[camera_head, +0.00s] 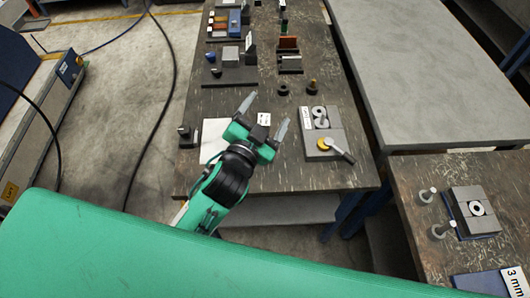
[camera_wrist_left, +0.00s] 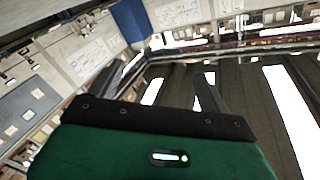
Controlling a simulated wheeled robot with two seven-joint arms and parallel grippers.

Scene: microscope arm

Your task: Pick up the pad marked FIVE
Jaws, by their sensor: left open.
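My left gripper (camera_head: 264,115) is open over the near part of the dark worktable (camera_head: 220,100), its two grey fingers spread apart. A small white label card (camera_head: 264,119) shows between the fingertips; its text is too small to read, and I cannot tell the height gap to it. No pad can be read as FIVE. In the left wrist view the open fingers (camera_wrist_left: 168,85) show beyond the green gripper body, with nothing visible between them. My right gripper is not in view.
A grey block fixture (camera_head: 335,147) with a yellow disc and handle stands right of the gripper. A white sheet (camera_head: 212,135) and a small dark stand (camera_head: 187,137) lie left. Several fixtures line the far table. The grey table (camera_head: 430,80) at right is clear.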

